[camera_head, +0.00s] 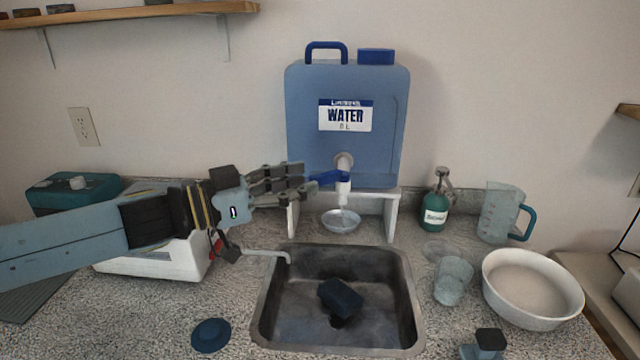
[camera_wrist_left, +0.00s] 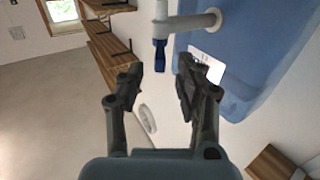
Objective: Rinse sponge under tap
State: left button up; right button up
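A dark blue sponge (camera_head: 341,298) lies in the metal sink (camera_head: 385,325). Above the sink's far edge stands a blue water container (camera_head: 300,105) with a white tap (camera_head: 343,190) and a blue lever (camera_head: 326,177). My left gripper (camera_head: 309,179) reaches in from the left, its fingertips at the lever. In the left wrist view, its fingers are apart, with the blue lever (camera_wrist_left: 160,55) just beyond and between the tips. I cannot tell whether they touch it. I see no clear water stream. My right gripper is not in view.
A small dish (camera_head: 341,221) sits below the tap. Right of the sink are a green bottle (camera_head: 435,210), a measuring jug (camera_head: 497,212), a glass (camera_head: 453,280) and a white bowl (camera_head: 533,288). A blue round item (camera_head: 211,335) lies left of the sink; a thin spout (camera_head: 265,253) ends at its edge.

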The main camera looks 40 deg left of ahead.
aim_at(310, 180)
pick_arm(q)
jog(key=shift+x, duration=0.8)
jog(key=shift+w+d+r+p, duration=0.2)
jog(key=shift+w+r+p, duration=0.05)
jog(key=shift+w+p, duration=0.25)
jog(key=shift+w+d+f, duration=0.2)
jog(key=shift+w+d, duration=0.2)
jog(key=shift+w, duration=0.25)
grip_shut()
